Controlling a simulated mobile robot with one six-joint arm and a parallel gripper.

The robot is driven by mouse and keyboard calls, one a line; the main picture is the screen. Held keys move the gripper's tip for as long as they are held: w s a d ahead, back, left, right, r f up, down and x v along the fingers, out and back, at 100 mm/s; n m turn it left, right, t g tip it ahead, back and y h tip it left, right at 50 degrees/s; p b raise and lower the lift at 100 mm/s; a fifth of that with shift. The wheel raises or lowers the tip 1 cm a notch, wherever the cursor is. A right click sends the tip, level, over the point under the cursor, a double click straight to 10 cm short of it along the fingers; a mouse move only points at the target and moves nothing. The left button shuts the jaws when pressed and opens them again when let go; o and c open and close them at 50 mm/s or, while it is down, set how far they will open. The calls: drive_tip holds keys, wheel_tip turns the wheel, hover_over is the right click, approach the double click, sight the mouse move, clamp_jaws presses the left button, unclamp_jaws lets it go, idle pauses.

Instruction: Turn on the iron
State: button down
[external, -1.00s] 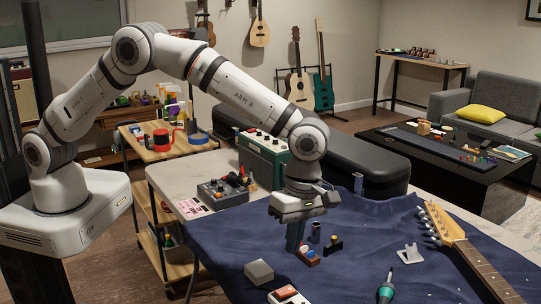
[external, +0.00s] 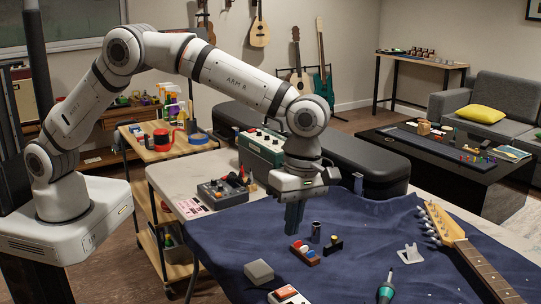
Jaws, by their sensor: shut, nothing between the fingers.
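My gripper (external: 294,230) is shut and empty, pointing down above the blue cloth. Just below and slightly right of its fingertips lies a small block (external: 304,252) with red, white and blue parts on top; there is a visible gap between them. A tool with a teal handle and thin metal tip (external: 386,290), which may be the iron, lies at the front edge of the picture. A grey box with knobs (external: 222,191) stands at the back left of the table. I cannot tell whether any of these is switched on.
Near the block stand a dark cylinder (external: 316,232) and a small black-and-yellow piece (external: 333,245). A grey block (external: 259,272) and an orange-and-white device (external: 288,295) are nearer. A guitar neck (external: 470,250) lies right. The blue cloth (external: 370,235) between is mostly bare.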

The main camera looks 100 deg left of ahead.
sight(280, 292)
drive_tip(key=shift+s+d, duration=0.1)
drive_tip(key=f, duration=0.4)
drive_tip(key=s+d+f+p, duration=0.1)
drive_tip(key=f, duration=0.8)
drive_tip(key=shift+s+d+f, duration=0.2)
drive_tip(key=shift+f, duration=0.2)
